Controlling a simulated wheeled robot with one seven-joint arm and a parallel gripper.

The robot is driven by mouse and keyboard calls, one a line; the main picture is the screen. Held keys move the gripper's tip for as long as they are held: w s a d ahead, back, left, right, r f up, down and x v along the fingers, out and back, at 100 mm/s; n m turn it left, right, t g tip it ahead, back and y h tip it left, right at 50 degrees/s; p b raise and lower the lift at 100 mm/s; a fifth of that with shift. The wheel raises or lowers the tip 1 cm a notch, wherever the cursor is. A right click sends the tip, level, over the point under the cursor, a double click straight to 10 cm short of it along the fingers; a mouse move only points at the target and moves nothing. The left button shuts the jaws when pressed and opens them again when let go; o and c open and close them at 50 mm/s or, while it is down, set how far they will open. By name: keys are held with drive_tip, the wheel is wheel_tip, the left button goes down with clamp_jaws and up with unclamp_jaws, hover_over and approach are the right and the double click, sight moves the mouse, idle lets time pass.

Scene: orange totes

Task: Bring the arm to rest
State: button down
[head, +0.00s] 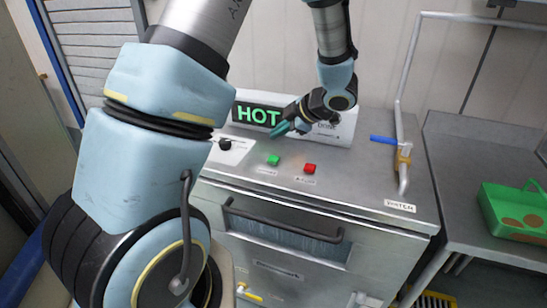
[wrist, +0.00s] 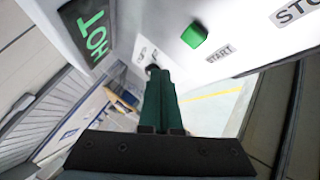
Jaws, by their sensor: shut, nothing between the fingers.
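My gripper (head: 280,130) hangs over the top of a steel machine (head: 365,185), just in front of the lit green HOT display (head: 250,113). Its green fingers point down and left, pressed together with nothing between them. In the wrist view the shut fingers (wrist: 155,75) point toward the white panel, below and left of a green button (wrist: 194,36) labelled START. Whether the fingertips touch anything is not clear. My arm is bent, with its large light-blue links filling the left of the head view.
A green button (head: 273,160), a red button (head: 310,168) and a black knob (head: 225,144) sit on the machine top. A bent water pipe (head: 399,130) with a blue handle (head: 383,139) rises at right. A green tray (head: 510,232) stands on the right counter.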

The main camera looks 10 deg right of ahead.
drive_tip(key=w+a+r+m+t+h, duration=0.1)
drive_tip(key=w+a+r+m+h, duration=0.25)
drive_tip(key=w+m+h, duration=0.35)
drive_tip(key=s+a+m+g, duration=0.3)
drive_tip(key=s+a+m, duration=0.3)
drive_tip(key=s, duration=0.4)
drive_tip(key=s+a+m+g, duration=0.3)
drive_tip(key=s+a+m, duration=0.2)
drive_tip(key=s+a, duration=0.3)
drive_tip(key=shift+s+f+m+y+b, duration=0.25)
drive_tip(key=shift+s+m+b, duration=0.2)
drive_tip(key=shift+s, duration=0.7)
